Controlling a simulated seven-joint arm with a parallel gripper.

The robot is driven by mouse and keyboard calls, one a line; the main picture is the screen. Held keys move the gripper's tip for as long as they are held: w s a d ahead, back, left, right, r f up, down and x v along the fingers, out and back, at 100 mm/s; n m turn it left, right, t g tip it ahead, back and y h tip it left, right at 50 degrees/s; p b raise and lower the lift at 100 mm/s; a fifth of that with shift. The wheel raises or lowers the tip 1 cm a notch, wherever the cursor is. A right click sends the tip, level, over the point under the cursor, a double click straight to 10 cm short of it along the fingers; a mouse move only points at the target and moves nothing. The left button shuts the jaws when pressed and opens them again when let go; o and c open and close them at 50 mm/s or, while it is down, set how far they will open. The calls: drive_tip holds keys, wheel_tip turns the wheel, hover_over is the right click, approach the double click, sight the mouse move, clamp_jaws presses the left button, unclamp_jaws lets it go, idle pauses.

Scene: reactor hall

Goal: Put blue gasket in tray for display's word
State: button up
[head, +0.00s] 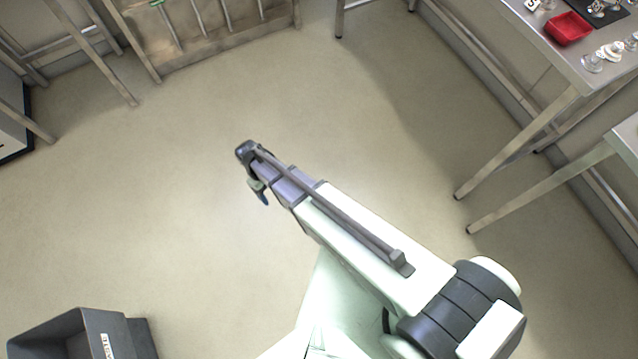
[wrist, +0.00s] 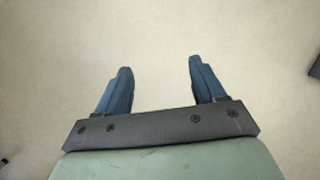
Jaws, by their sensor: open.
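My gripper (head: 258,188) hangs over bare floor in the middle of the head view, away from every table. In the wrist view its two blue fingers (wrist: 160,68) are spread apart with only pale floor between them, so it is open and empty. A small red tray (head: 569,28) sits on the metal table at the top right of the head view. I cannot make out a blue gasket in either view. No display with a readable word is in view.
The metal table (head: 562,60) at the top right also holds clear and white small parts (head: 604,55). A second table edge (head: 627,140) is at the right. A dark grey bin (head: 70,335) with a white label stands at the bottom left. The middle floor is clear.

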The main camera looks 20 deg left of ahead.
drive_tip(key=w+d+f+m+g, duration=0.1)
drive_tip(key=w+d+m, duration=0.15)
drive_tip(key=d, duration=1.05)
drive_tip(key=w+d+f+m+g, duration=0.15)
drive_tip(key=d+m, duration=0.25)
drive_tip(key=d, duration=0.9)
drive_tip(key=s+d+r+m+g+y, duration=0.1)
drive_tip(key=s+d+m, duration=0.2)
drive_tip(key=d, duration=0.7)
drive_tip(key=s+d+r+m+g+y, duration=0.1)
drive_tip(key=s+d+m, duration=0.3)
drive_tip(key=s+d, duration=0.4)
drive_tip(key=shift+d+y, duration=0.5)
drive_tip(key=shift+d, duration=0.35)
drive_tip(key=shift+o, duration=0.4)
drive_tip(key=shift+s+d+r+m, duration=0.1)
drive_tip(key=shift+s+d+m, duration=0.35)
drive_tip(key=shift+s, duration=0.15)
drive_tip(key=shift+a, duration=0.15)
